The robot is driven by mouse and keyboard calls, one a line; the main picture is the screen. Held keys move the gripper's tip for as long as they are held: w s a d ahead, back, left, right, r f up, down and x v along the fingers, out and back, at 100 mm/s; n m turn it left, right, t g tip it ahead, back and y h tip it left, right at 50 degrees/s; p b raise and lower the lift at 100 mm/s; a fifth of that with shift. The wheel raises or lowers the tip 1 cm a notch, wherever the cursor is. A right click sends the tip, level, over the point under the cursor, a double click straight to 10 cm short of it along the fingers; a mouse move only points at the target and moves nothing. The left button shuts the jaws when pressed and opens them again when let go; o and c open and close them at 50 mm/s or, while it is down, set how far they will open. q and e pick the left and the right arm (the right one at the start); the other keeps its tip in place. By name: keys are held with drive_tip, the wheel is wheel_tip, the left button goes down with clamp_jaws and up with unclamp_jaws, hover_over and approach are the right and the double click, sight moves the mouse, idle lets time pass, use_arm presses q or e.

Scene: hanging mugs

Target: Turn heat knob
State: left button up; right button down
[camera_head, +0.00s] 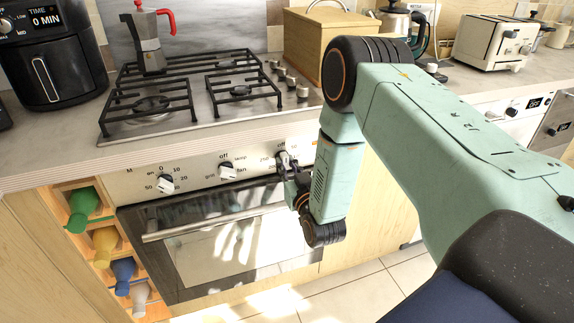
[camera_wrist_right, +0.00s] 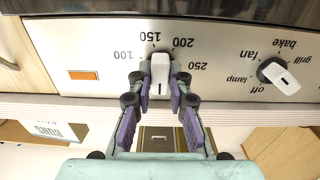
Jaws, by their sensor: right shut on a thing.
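The heat knob (camera_wrist_right: 159,75) is white and sits on the oven's control panel among the numbers 100, 150, 200 and 250 in the right wrist view. My right gripper (camera_wrist_right: 160,98) is shut on it, with a finger on each side. In the head view the right gripper (camera_head: 287,168) reaches the rightmost oven knob and partly hides it. The oven's control panel (camera_head: 195,174) also carries a middle knob (camera_head: 228,171) marked off, lamp, fan and grill, and a left knob (camera_head: 166,184) with numbers. My left gripper is not in view.
The oven door handle (camera_head: 220,210) runs just below the knobs. A gas hob (camera_head: 200,125) with a moka pot (camera_head: 148,45) is above. An air fryer (camera_head: 52,60) stands left, a wooden box (camera_head: 300,45) and toaster (camera_head: 497,45) right. Bottles (camera_head: 84,210) lie in a rack at lower left.

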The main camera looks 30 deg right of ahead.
drive_tip(key=c, duration=1.3)
unclamp_jaws()
drive_tip(key=shift+o, duration=0.2)
drive_tip(key=shift+s, duration=0.1)
drive_tip(key=v, duration=1.2)
drive_tip(key=shift+f, duration=0.15)
